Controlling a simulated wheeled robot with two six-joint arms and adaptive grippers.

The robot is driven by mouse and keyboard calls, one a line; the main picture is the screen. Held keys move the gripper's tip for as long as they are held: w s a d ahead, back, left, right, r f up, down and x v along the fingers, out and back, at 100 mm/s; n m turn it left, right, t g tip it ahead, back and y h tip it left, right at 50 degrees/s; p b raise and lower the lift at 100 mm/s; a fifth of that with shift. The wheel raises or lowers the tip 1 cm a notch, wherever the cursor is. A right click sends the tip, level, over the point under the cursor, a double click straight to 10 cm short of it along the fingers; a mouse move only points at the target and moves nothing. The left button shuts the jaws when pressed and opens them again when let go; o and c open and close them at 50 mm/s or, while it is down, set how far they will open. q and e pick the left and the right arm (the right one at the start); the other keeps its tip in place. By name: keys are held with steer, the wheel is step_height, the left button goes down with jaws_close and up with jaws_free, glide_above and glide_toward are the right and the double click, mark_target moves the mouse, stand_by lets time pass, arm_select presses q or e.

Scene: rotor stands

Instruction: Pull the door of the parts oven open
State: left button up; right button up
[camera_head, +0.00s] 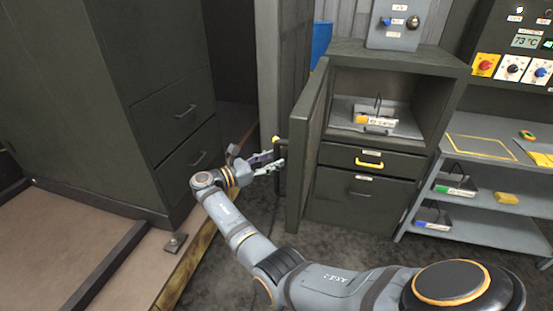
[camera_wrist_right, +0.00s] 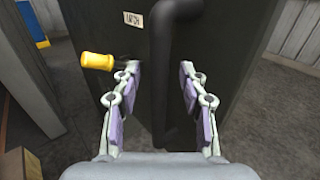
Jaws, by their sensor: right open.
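The parts oven (camera_head: 398,57) is a dark grey cabinet whose door (camera_head: 311,150) stands swung wide open to the left. A tray (camera_head: 340,108) with a labelled part shows inside. The door carries a dark bar handle (camera_wrist_right: 162,90), a yellow latch knob (camera_wrist_right: 97,61) and a small label (camera_wrist_right: 133,19). My right gripper (camera_head: 279,161) is at the door's outer face; it also shows in the right wrist view (camera_wrist_right: 158,80). Its fingers are open, one on each side of the handle in the picture, with gaps visible. My left gripper is not in view.
Drawers, one with a yellow handle (camera_head: 369,163), sit below the oven opening. A grey shelf cart (camera_head: 490,180) stands at right under a control panel (camera_head: 520,50). A tall dark cabinet (camera_head: 150,60) stands at left. A post (camera_head: 268,70) rises close behind the gripper.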

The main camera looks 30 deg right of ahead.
steer(key=a, duration=1)
steer(key=shift+f, duration=0.1)
steer(key=s+d+f+n+t+y, duration=0.1)
steer(key=d+f+y, duration=0.1)
steer(key=f, duration=0.8)
steer(key=s+d+f+t+y, duration=0.1)
steer(key=f+y, duration=0.1)
steer(key=f, duration=0.8)
steer(key=s+f+m+y, duration=0.1)
steer(key=s+f+y, duration=0.3)
steer(key=f, duration=0.6)
steer(key=s+f+m+y, duration=0.1)
steer(key=s+f, duration=0.5)
steer(key=f, duration=0.5)
steer(key=s+a+f+m+g+y, duration=0.1)
steer(key=s+f+m+y, duration=0.25)
steer(key=s+f, duration=0.7)
steer(key=s+f+m+y, duration=0.2)
steer(key=s+f+m, duration=0.2)
steer(key=s, duration=0.9)
steer(key=s+d+f+m+y, duration=0.1)
steer(key=s+f+m+y, duration=0.1)
steer(key=s+f+m, duration=0.3)
steer(key=s+m, duration=0.4)
steer(key=s, duration=0.5)
steer(key=shift+f+t+y, duration=0.25)
steer(key=shift+t+y, duration=0.05)
steer(key=shift+y, duration=0.05)
